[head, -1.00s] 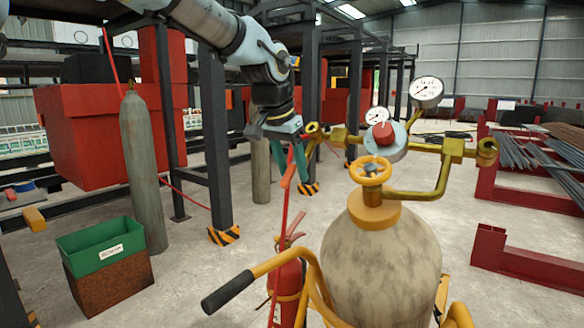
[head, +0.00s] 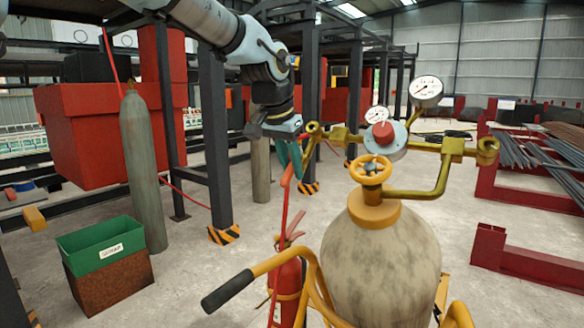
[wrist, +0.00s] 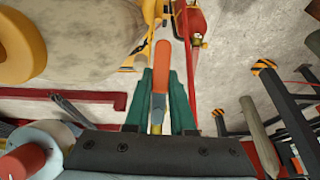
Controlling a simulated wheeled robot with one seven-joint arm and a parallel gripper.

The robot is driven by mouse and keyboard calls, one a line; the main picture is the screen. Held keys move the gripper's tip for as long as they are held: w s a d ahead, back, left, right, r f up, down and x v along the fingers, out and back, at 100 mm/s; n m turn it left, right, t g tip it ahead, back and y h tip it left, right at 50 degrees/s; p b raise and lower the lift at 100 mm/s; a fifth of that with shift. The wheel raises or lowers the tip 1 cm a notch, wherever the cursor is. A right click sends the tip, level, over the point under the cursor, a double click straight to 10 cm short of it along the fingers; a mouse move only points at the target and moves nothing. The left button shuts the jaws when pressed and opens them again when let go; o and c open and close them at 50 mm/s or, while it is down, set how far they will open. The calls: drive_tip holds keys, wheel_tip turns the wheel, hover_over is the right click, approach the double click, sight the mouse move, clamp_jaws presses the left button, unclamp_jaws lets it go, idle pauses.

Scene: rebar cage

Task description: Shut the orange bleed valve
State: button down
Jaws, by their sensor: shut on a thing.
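The bleed valve's orange lever (wrist: 161,68) lies between the two green fingers of my gripper (wrist: 160,92) in the wrist view. Its grey neck (wrist: 152,108) runs back toward the brass pipework. In the head view the lever (head: 287,174) hangs downward below my gripper (head: 290,156), left of the brass manifold (head: 345,140). The fingers are shut on the lever from both sides. The valve body is mostly hidden behind the fingers.
A large beige cylinder (head: 378,255) with a yellow handwheel (head: 370,171) stands right of my gripper. Pressure gauges (head: 426,91) rise above the manifold. A red extinguisher (head: 287,290) and a yellow trolley handle (head: 262,268) are below.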

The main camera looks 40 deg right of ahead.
idle(0.9)
drive_tip(key=shift+w+d+r+m+t+h+b, duration=0.2)
drive_tip(key=shift+w+r+m+t+h+b, duration=0.25)
drive_tip(key=shift+m+t+b, duration=1.25)
drive_tip(key=shift+w+d+r+m+t+h+b, duration=0.25)
drive_tip(key=shift+w+m+t+h+b, duration=0.35)
drive_tip(key=shift+m+b, duration=2.1)
drive_tip(key=shift+w+d+r+m+t+h+b, duration=0.15)
drive_tip(key=shift+w+r+m+t+h+b, duration=0.75)
drive_tip(key=shift+m, duration=2.2)
drive_tip(key=shift+s+f+t+y+b, duration=0.25)
drive_tip(key=shift+f+t+y+b, duration=0.1)
drive_tip(key=shift+f+y, duration=0.1)
drive_tip(key=c, duration=0.8)
unclamp_jaws()
drive_tip(key=shift+o, duration=0.2)
